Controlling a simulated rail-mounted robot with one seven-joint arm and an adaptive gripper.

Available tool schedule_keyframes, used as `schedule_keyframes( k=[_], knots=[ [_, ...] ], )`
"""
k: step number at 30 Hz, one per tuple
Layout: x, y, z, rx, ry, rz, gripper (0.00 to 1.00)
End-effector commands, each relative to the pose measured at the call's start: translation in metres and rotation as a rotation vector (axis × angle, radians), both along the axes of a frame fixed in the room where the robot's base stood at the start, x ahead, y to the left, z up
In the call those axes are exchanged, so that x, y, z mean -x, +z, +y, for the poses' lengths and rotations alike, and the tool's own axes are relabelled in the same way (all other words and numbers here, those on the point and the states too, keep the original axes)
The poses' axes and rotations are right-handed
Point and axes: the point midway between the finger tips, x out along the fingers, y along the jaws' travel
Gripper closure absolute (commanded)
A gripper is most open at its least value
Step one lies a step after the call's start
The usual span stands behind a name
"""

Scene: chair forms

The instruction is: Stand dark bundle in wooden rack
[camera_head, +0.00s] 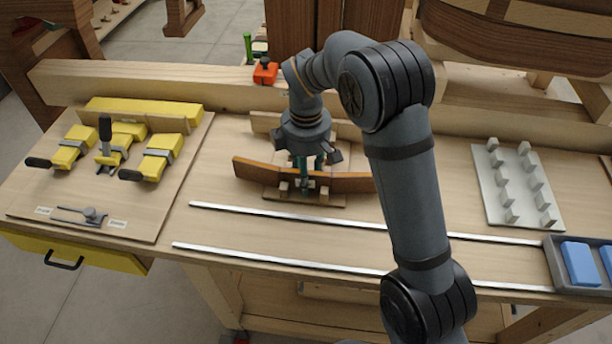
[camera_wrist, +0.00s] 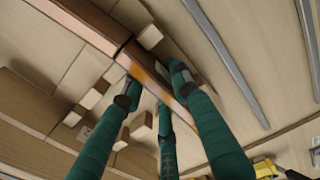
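The dark bundle shows as a long reddish-brown wooden bar (camera_head: 345,182), bent or jointed near its middle. It lies lengthwise across the pale wooden rack (camera_head: 270,196), with small blocks beside it. In the wrist view the bar (camera_wrist: 90,22) runs diagonally, with a dark seam near the fingers. My gripper (camera_head: 305,180) points down over the bar's middle. Its green fingers (camera_wrist: 158,90) straddle the bar, two on one side and one on the other. The fingertips are very close to its sides; I cannot tell whether they press on it. My wrist hides part of the rack.
A board with yellow clamps (camera_head: 160,160) lies at the left. A pale pegged board (camera_head: 518,185) and a grey tray with blue blocks (camera_head: 552,268) are at the right. Two metal rails (camera_head: 270,258) cross the front. A red-orange block (camera_head: 265,72) sits behind.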

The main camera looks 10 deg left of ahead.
Motion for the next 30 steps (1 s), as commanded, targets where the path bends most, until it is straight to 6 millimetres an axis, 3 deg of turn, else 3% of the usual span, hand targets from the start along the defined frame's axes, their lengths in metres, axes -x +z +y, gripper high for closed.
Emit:
schedule_keyframes(
  k=[6, 17, 20, 30],
  knots=[
    [0.000, 0.000, 0.000, 0.000, 0.000, 0.000, 0.58],
    [0.000, 0.004, 0.000, -0.001, 0.000, -0.001, 0.58],
    [-0.001, 0.016, 0.001, -0.001, 0.000, -0.003, 0.58],
    [-0.002, 0.087, 0.001, -0.003, 0.000, -0.005, 0.58]
  ],
)
